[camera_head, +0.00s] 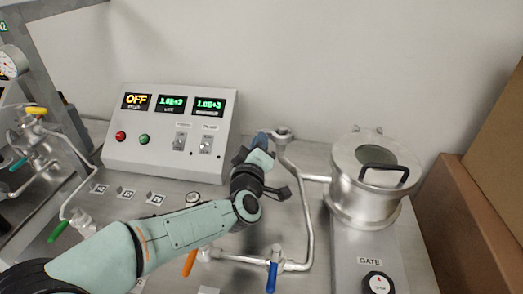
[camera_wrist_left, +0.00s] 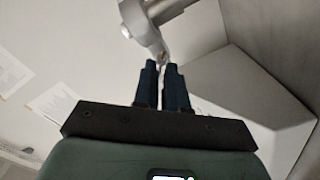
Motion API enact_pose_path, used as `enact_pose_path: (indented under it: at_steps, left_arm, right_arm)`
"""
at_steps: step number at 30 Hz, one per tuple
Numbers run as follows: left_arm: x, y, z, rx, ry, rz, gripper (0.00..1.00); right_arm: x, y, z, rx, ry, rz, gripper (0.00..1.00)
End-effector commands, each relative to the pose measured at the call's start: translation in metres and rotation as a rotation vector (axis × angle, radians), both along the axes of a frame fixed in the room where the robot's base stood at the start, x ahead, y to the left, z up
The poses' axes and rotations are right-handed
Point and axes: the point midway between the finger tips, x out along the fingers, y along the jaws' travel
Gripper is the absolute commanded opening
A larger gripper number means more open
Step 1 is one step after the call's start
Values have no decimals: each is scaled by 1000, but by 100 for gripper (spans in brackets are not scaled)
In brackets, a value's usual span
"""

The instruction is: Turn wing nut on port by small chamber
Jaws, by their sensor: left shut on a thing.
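The small chamber (camera_head: 345,205) is a round metal vessel with a black-handled lid, at the right of the head view. A bent metal pipe runs from its side to a port (camera_head: 283,134) with a clamp ring at the top. My left gripper (camera_head: 262,141) reaches the left side of this port. In the left wrist view the clamp ring (camera_wrist_left: 145,28) is just beyond my left fingers (camera_wrist_left: 162,68). They are shut on the wing nut (camera_wrist_left: 163,60), of which only a small part shows between the tips. My right gripper is in neither view.
A control box (camera_head: 170,135) with green displays stands behind my left arm. Blue (camera_head: 271,276) and orange (camera_head: 190,262) valve handles are near the front. Cardboard boxes (camera_head: 465,220) stand at the right, and a pipe frame (camera_head: 45,130) at the left.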

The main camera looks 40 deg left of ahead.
Motion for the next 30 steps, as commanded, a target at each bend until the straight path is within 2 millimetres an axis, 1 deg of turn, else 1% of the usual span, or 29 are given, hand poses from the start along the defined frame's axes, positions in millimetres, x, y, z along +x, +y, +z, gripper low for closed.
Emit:
enact_pose_path:
  at_steps: [1, 3, 16, 21, 30]
  left_arm:
    - [0, 0, -4, -41, -21, -2, 0]
    - [0, 0, -5, -98, -52, -2, 0]
    - [0, 0, -8, -456, -248, -3, 0]
    - [0, 1, -9, -599, -327, -2, 0]
    - [0, 0, -11, -848, -464, -3, 0]
  right_arm:
    - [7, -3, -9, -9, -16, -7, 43]
    - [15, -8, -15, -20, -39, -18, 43]
    - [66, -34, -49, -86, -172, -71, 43]
    - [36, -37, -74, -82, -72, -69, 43]
    - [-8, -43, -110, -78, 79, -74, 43]
